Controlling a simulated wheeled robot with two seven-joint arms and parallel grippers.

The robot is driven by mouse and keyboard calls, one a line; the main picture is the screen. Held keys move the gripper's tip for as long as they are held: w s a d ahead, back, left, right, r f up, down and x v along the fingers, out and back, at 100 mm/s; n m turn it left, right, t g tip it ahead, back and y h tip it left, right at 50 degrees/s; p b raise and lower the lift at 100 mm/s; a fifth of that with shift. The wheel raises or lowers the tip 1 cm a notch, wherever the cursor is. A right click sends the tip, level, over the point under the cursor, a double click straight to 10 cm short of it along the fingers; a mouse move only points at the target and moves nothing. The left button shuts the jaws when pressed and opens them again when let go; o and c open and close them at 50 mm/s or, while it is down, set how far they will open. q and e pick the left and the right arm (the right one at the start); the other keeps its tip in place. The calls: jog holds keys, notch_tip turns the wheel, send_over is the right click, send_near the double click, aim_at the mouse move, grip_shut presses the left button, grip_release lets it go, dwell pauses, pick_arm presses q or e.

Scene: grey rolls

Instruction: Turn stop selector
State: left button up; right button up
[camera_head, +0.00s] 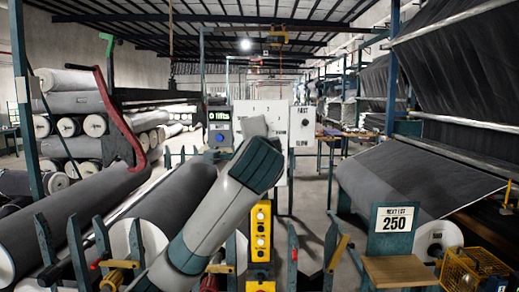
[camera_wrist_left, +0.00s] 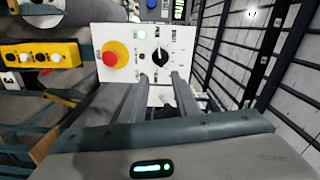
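A white control panel (camera_head: 281,125) stands in the middle of the head view, its lower left covered by my left arm. In the left wrist view the panel (camera_wrist_left: 180,37) appears turned sideways. It carries a black selector knob (camera_wrist_left: 160,54) and a red mushroom button (camera_wrist_left: 114,53) on a yellow plate. My left gripper (camera_wrist_left: 160,77) is open. Its two fingers are apart, with the selector just beyond and between their tips; I see no contact. In the head view its fingers are hidden behind my arm. My right gripper is not in view.
A yellow button box (camera_head: 260,232) stands below the panel; a console with a blue button (camera_head: 220,137) is left of it. Grey rolls (camera_head: 75,215) fill the left. At right are another roll (camera_head: 380,185), a "NEXT LOT 250" sign (camera_head: 394,218) and a yellow basket (camera_head: 475,270).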

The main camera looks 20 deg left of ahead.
pick_arm(q)
jog(key=shift+b+v, duration=0.3)
jog(key=shift+v, duration=1.25)
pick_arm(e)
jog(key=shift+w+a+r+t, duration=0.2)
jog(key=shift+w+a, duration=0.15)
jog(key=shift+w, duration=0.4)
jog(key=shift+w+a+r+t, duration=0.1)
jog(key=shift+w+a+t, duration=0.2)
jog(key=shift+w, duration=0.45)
